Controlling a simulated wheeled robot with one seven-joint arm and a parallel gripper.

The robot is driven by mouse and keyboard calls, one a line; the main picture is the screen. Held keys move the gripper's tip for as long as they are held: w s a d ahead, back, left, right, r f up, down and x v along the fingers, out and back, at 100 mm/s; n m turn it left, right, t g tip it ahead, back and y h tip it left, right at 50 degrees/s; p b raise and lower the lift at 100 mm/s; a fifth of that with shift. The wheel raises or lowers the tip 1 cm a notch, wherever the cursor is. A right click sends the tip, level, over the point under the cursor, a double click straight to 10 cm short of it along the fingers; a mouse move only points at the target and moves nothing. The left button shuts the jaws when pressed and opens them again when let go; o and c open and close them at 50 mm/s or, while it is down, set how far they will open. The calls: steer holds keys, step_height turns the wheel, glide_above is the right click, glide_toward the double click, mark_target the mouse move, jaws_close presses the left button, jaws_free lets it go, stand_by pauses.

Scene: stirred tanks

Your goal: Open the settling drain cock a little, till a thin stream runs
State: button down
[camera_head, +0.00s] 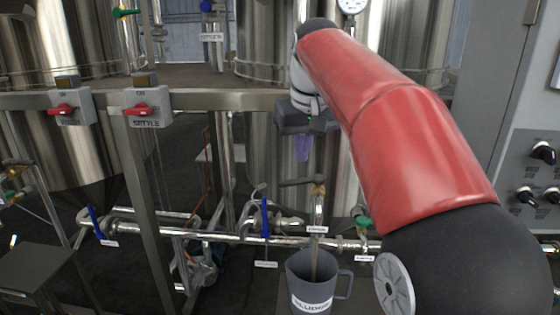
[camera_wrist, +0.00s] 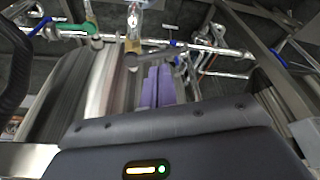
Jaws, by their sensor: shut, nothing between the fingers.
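The drain cock (camera_head: 318,190) has a brass body on a short upright pipe, at the lower middle of the head view. Its dark lever (camera_head: 300,182) points left, roughly level. Below its outlet, a thin brownish stream (camera_head: 314,262) seems to run down into a grey mug (camera_head: 313,273) labelled SLUDGE. My gripper (camera_head: 303,150) is above the lever, its purple fingers shut and empty, apart from the lever in the head view. In the wrist view the shut fingers (camera_wrist: 158,86) are beside the brass cock (camera_wrist: 133,46) and its lever (camera_wrist: 136,60); whether they touch is unclear.
A blue-handled valve (camera_head: 265,215) is left of the cock, and a green-handled one (camera_head: 363,222) to its right, on the same pipework. Another blue handle (camera_head: 95,222) is farther left. A control panel (camera_head: 535,180) stands at right.

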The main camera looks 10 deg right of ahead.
mark_target(293, 181)
steer(key=w+f+b, duration=0.2)
steer(key=w+f, duration=0.3)
steer(key=f, duration=0.3)
steer(key=shift+w+a, duration=0.25)
steer(key=shift+a, duration=0.05)
steer(key=shift+s+r+n+y+p, duration=0.15)
steer(key=shift+s+n+y+p, duration=0.45)
steer(key=shift+n, duration=0.5)
steer(key=shift+s, duration=0.45)
